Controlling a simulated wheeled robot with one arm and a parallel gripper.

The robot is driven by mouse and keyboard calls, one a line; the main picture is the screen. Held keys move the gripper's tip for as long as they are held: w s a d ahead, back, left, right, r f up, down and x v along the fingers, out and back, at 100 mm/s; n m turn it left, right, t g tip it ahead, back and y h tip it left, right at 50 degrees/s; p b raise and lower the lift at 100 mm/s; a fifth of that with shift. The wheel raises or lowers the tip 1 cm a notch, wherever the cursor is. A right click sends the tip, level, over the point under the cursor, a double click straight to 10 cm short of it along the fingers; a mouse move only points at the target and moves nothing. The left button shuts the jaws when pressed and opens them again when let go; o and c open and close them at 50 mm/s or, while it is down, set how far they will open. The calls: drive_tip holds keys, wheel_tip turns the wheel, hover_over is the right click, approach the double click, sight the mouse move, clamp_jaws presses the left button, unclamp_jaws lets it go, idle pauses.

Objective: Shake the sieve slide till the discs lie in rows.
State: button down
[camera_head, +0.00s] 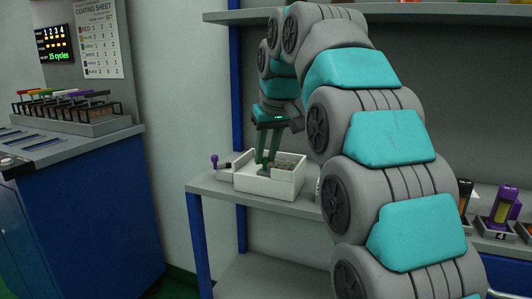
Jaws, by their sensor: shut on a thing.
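A white open box (268,187) stands on the grey shelf, partly behind my arm. Small brownish discs (291,163) lie in its right part; they are too small to tell whether they form rows. My gripper (265,163) points down into the box, left of the discs. Its two green fingers are shut on what looks like the grip of the sieve slide (265,171), a small grey part low in the box. Most of the slide is hidden by the box wall and the fingers.
A small purple-topped item (214,161) stands left of the box. A blue cabinet (85,215) at left carries a rack of coloured handles (75,112). Purple-and-yellow holders (503,207) stand at right. A sign (56,45) reads "15 cycles". An upper shelf (430,18) runs overhead.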

drive_tip(key=a, duration=0.1)
drive_tip(key=w+a+p, duration=0.1)
drive_tip(key=shift+a+p, duration=0.3)
drive_tip(key=c, duration=0.7)
unclamp_jaws()
